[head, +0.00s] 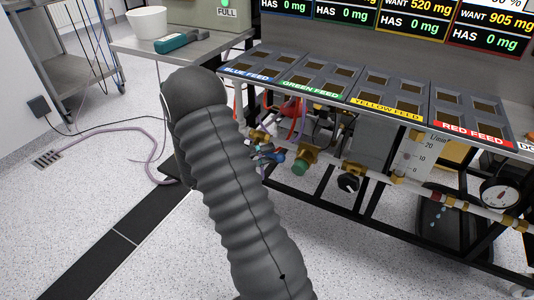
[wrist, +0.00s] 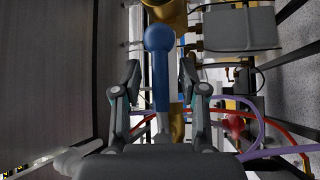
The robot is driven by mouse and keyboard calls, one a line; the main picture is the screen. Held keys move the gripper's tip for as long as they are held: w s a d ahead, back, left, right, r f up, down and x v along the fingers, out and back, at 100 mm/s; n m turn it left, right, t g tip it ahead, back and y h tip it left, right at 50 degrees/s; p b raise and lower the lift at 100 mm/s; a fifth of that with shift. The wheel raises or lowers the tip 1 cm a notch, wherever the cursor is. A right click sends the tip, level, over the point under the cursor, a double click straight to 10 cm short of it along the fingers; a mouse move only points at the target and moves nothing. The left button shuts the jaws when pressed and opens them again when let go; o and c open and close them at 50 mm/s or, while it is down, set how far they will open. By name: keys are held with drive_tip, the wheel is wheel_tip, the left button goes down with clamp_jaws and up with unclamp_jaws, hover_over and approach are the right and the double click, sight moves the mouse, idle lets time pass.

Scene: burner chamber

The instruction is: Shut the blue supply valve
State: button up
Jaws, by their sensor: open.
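The blue valve handle (wrist: 161,85), a straight lever with a round ball end, shows in the middle of the wrist view. It runs down the picture toward my gripper, in front of brass fittings (wrist: 177,125). My gripper (wrist: 160,72) is open, with one finger on each side of the lever and a visible gap on both sides. Whether the lever lies fully between the pads in depth I cannot tell. In the head view my arm covers most of this area. A small patch of blue (head: 272,155) shows beside brass fittings there, just right of my arm.
A green knob (head: 300,166), a black knob (head: 348,183) and a pressure gauge (head: 501,194) sit along the pipework under the feed trays (head: 390,93). Red and purple hoses (wrist: 250,130) run close to the gripper's right. A grey box (wrist: 240,28) is at upper right.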

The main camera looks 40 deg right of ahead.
drive_tip(key=shift+d, duration=0.15)
drive_tip(key=shift+c, duration=0.2)
clamp_jaws()
